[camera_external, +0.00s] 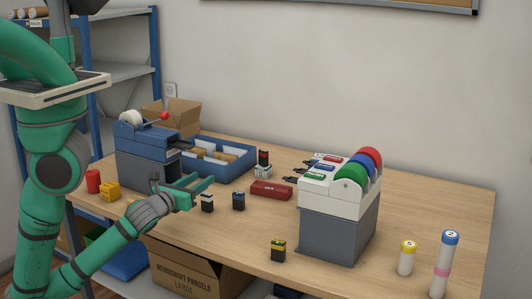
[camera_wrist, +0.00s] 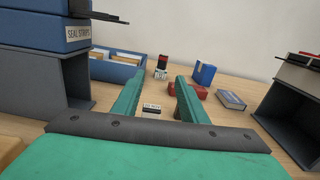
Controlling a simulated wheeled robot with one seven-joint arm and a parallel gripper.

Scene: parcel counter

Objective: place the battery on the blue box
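My gripper (camera_external: 197,190) is open, its two green fingers apart above the left part of the table; the fingers also show in the wrist view (camera_wrist: 156,84). A small dark block with a whitish face (camera_external: 207,202) stands just below and beyond the fingertips; in the wrist view a white-labelled block (camera_wrist: 152,110) shows between the fingers. A dark blue block (camera_external: 238,201) stands to its right. A black block with a yellow top (camera_external: 278,250) stands nearer the front edge. I cannot tell which is the battery. A blue open box (camera_external: 248,166) holding brown cards sits behind; it shows in the wrist view (camera_wrist: 112,72).
A blue-grey machine (camera_external: 140,170) stands close left of my gripper, with a red cylinder (camera_external: 93,181) and yellow block (camera_external: 109,191). A red box (camera_external: 271,190), a stamp (camera_external: 263,170) and a tape dispenser (camera_external: 340,225) stand right. Capped cylinders (camera_external: 406,260) stand far right.

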